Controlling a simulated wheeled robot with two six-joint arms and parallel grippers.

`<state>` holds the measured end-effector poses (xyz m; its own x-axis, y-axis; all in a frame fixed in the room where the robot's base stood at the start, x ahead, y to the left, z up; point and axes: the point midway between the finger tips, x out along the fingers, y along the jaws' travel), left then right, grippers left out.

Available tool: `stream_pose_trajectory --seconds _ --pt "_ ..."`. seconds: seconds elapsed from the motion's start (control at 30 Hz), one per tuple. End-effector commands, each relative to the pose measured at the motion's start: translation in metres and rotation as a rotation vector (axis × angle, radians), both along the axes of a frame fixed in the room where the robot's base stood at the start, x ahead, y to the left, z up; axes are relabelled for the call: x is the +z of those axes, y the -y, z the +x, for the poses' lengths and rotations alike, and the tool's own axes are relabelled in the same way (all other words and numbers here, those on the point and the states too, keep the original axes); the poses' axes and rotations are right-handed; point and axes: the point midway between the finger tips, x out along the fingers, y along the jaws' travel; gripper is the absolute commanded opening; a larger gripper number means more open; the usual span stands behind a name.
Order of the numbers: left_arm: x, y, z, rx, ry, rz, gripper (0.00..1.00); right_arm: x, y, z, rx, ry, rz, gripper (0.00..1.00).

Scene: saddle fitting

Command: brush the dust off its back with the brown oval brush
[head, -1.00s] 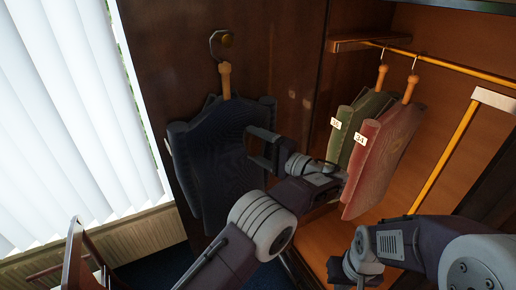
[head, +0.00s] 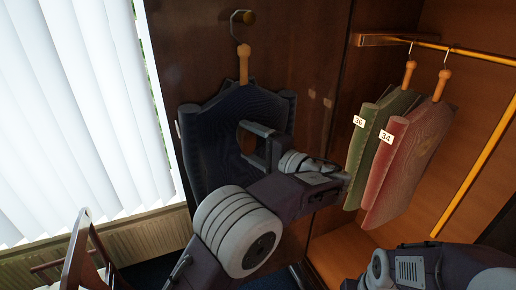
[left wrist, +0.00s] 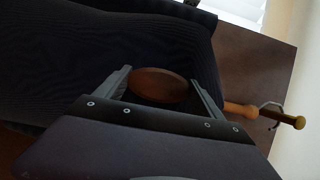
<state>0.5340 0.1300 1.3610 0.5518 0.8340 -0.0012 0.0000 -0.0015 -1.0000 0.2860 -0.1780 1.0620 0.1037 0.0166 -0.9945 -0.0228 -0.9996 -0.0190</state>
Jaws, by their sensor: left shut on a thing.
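A dark pinstriped jacket (head: 215,140) hangs on a wooden hanger (head: 243,65) from a brass peg (head: 243,17) on the dark wood panel. It fills the upper left of the left wrist view (left wrist: 100,60). My left gripper (head: 250,140) is at the jacket's right half, its jaws shut on the brown oval brush (left wrist: 160,85), which sits between the two fingers. The brush edge also shows in the head view (head: 243,138). It is close to the cloth; I cannot tell whether it touches. I see no dust clearly. My right gripper is out of view; only its arm shows.
A green garment (head: 366,140) tagged 36 and a red garment (head: 405,165) tagged 34 hang from a brass rail (head: 470,53) in the open wardrobe at right. A wooden chair (head: 78,250) stands lower left, below the window blinds (head: 70,110).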

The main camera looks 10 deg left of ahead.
Motion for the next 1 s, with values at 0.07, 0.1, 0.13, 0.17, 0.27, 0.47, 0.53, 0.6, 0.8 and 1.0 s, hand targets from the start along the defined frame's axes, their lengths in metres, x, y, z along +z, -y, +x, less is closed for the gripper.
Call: stream_pose_trajectory --seconds 0.07,0.1,0.13,0.17,0.27,0.47,0.53,0.6,0.8,1.0 --pt "0.000 -0.002 -0.001 0.000 0.001 -0.001 0.46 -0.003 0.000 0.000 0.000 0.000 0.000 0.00" --pt "0.000 -0.002 -0.001 0.000 0.000 0.000 0.46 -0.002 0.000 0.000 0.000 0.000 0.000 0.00" --pt "0.001 -0.002 -0.001 0.000 0.000 0.000 0.46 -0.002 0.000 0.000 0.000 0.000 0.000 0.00" --pt "0.001 -0.002 -0.001 0.000 0.001 0.001 0.46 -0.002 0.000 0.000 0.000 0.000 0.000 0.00" --pt "-0.002 -0.007 -0.005 0.001 0.002 -0.001 0.46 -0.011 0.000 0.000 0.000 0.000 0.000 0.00" --pt "-0.004 -0.026 -0.017 0.001 0.002 -0.001 0.46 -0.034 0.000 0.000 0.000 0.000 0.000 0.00" --pt "-0.003 -0.031 -0.020 0.001 0.002 -0.001 0.46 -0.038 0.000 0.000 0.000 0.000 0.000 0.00" --pt "-0.002 -0.034 -0.022 0.000 0.001 -0.001 0.46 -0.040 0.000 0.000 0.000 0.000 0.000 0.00" --pt "0.001 -0.036 -0.023 0.000 0.001 0.001 0.46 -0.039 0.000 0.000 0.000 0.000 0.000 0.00" --pt "0.000 -0.030 -0.030 -0.002 0.001 0.000 0.46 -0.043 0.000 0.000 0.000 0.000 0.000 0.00"
